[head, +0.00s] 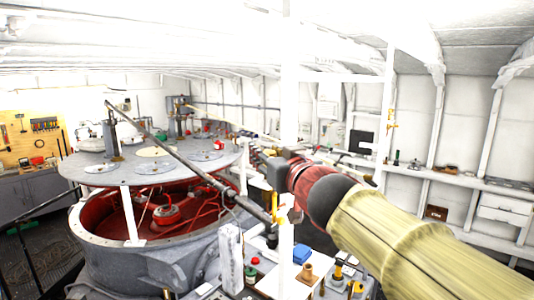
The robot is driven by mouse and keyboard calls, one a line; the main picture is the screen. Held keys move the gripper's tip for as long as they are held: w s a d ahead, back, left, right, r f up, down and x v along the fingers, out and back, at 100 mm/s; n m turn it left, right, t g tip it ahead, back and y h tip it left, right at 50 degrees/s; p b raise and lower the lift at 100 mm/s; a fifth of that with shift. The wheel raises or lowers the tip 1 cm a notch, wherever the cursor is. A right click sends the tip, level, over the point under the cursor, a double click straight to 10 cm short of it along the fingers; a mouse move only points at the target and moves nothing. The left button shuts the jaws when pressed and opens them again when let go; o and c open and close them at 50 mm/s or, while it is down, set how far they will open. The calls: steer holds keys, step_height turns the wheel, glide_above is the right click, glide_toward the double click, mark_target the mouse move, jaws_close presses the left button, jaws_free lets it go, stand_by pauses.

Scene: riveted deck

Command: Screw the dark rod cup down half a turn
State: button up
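My arm in a yellowish sleeve comes in from the lower right. Its red wrist ends in my dark gripper (277,172), which is small and partly hidden here, in front of a white post. I cannot make out its fingers or anything between them. No dark rod cup can be picked out with certainty. Several small dark, red, green and yellow fittings stand on the white bench top (278,284) below the gripper. A long dark rod (175,149) slants across the view above the round machine, down towards the bench.
A large round grey machine (140,262) with a red interior and a raised grey lid (200,158) fills the left. A blue box (303,254) and a brown fitting (306,272) are on the bench. A white post (289,95) stands behind my gripper. Shelves line the right wall.

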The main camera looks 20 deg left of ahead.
steer(key=c, duration=0.6)
steer(key=shift+c, duration=0.4)
steer(key=m+h+b, duration=0.1)
steer(key=b, duration=0.4)
steer(key=m+t+h+b, duration=0.1)
steer(key=b, duration=0.5)
steer(key=shift+f+t+h, duration=0.3)
steer(key=shift+f, duration=0.05)
steer(key=m+t+h+b, duration=0.1)
steer(key=m+h+b, duration=0.1)
steer(key=b, duration=0.6)
steer(key=shift+r+h, duration=0.1)
steer(key=shift+h, duration=0.7)
steer(key=shift+r+m+t+h+b, duration=0.1)
steer(key=shift+m+t+h+b, duration=0.3)
steer(key=shift+m+h+b, duration=0.55)
steer(key=m+h, duration=0.2)
steer(key=h, duration=0.1)
steer(key=shift+a+r, duration=0.15)
steer(key=m+h+p, duration=0.2)
steer(key=h, duration=0.1)
steer(key=m+h+p, duration=0.1)
steer(key=h, duration=0.1)
steer(key=shift+d+r+g, duration=0.15)
steer(key=shift+d+g, duration=0.1)
steer(key=shift+g, duration=0.05)
steer(key=shift+h, duration=0.25)
